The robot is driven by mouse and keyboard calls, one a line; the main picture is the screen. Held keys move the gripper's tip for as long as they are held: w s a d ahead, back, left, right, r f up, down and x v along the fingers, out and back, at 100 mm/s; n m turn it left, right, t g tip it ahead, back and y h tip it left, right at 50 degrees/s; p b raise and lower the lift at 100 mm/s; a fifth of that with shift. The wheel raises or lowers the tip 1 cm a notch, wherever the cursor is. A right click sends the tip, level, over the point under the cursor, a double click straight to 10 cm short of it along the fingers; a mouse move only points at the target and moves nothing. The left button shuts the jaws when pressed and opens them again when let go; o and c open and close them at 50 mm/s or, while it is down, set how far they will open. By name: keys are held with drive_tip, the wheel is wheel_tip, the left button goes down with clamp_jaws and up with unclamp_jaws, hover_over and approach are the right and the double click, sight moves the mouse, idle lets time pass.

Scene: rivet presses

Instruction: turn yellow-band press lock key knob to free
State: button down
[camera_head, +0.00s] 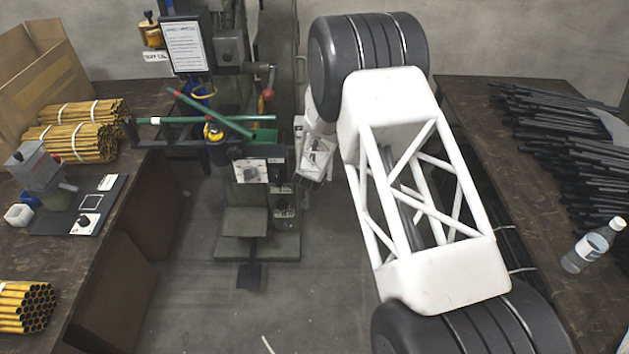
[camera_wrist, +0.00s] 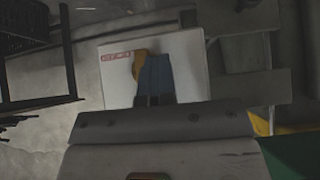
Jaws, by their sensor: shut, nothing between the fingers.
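The press (camera_head: 258,200) stands on the floor left of my arm in the head view. A small yellow part (camera_head: 213,131) shows at its left side, but I cannot tell that it is the yellow band. In the wrist view a pale plate (camera_wrist: 190,65) with red lettering fills the middle. A brownish-yellow piece (camera_wrist: 139,66), which may be the lock key knob, shows partly behind the blue fingertips. My gripper (camera_wrist: 156,78) is shut in front of the plate; whether it touches the piece cannot be told. In the head view my gripper (camera_head: 316,160) is beside the press.
Green bars (camera_head: 210,112) stick out left of the press. A notice board (camera_head: 187,46) is above. Left, a dark bench holds yellow tube bundles (camera_head: 75,140) and a small device (camera_head: 42,170). Right, a bench holds black rods (camera_head: 560,130) and a bottle (camera_head: 593,245). The floor in front is open.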

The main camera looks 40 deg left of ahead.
drive_tip(key=shift+s+d+r, duration=0.25)
drive_tip(key=shift+s+d, duration=0.3)
drive_tip(key=shift+d, duration=0.05)
drive_tip(key=shift+s+d+r, duration=0.2)
drive_tip(key=shift+s+d, duration=0.35)
drive_tip(key=shift+d, duration=0.05)
drive_tip(key=shift+s+d+r, duration=0.25)
drive_tip(key=shift+s+d, duration=0.3)
drive_tip(key=shift+d, duration=0.05)
